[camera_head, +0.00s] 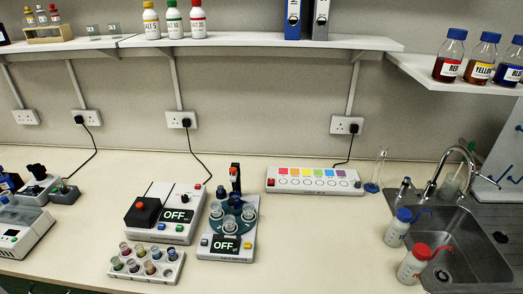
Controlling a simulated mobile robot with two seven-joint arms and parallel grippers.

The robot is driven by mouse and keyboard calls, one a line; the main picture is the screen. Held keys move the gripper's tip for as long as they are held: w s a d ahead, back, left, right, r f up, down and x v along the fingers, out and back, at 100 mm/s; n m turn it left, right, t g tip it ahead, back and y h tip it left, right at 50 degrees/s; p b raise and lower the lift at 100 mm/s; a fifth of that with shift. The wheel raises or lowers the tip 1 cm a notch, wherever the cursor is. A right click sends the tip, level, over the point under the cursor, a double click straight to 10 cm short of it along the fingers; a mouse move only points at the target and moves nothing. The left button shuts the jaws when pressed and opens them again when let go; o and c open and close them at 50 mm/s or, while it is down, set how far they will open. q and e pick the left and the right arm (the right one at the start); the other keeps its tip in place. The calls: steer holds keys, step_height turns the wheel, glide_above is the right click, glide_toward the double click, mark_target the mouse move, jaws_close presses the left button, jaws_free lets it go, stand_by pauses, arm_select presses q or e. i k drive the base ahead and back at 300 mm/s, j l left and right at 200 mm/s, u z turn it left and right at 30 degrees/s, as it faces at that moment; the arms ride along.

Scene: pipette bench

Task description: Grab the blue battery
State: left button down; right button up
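I cannot make out a blue battery for certain in the head view. A small blue item (9,182) sits at the far left edge of the bench among grey devices, partly cut off by the frame, and I cannot tell what it is. Neither of my grippers shows in this view.
The bench (310,230) holds a white device reading OFF (177,216), a second OFF device with cups (227,246), a vial rack (147,262) and a colour-strip panel (313,181). A sink (462,240) with wash bottles is at right. The bench's front middle is clear.

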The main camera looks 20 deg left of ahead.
mark_target(221, 191)
steer(key=u, duration=0.75)
steer(key=i+j+u, duration=0.1)
steer(key=j+u, duration=0.25)
steer(key=i+j+u, duration=0.15)
steer(key=j+u, duration=0.15)
steer(key=i+j, duration=0.15)
steer(key=j, duration=0.15)
steer(key=i+j, duration=0.1)
steer(key=j, duration=0.2)
